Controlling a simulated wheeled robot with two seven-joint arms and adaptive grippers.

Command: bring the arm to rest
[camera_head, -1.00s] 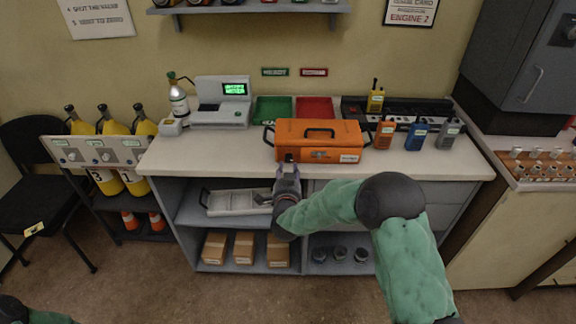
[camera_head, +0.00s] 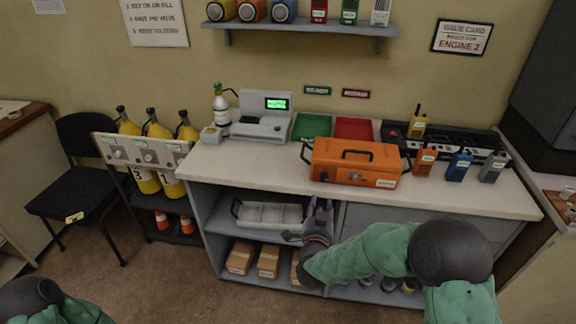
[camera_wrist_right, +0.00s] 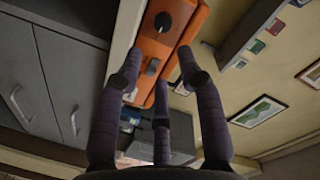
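My right gripper (camera_head: 319,208) is in front of the counter, just below its front edge, with the fingers pointing up. In the right wrist view its fingers (camera_wrist_right: 159,85) are spread apart with nothing between them. My right arm in a green sleeve reaches in from the lower right. The orange case (camera_head: 356,164) stands on the counter (camera_head: 250,167) above and beyond the right gripper; it also shows in the right wrist view (camera_wrist_right: 165,45), apart from the fingers. A piece of my left arm shows at the lower left corner; its gripper is out of the picture.
Behind the gripper are open shelves with a white tray (camera_head: 268,214) and cardboard boxes (camera_head: 268,262). Radios (camera_head: 459,165) stand at the counter's right. Yellow cylinders (camera_head: 157,131) and a black chair (camera_head: 85,180) are at the left. The floor in front is clear.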

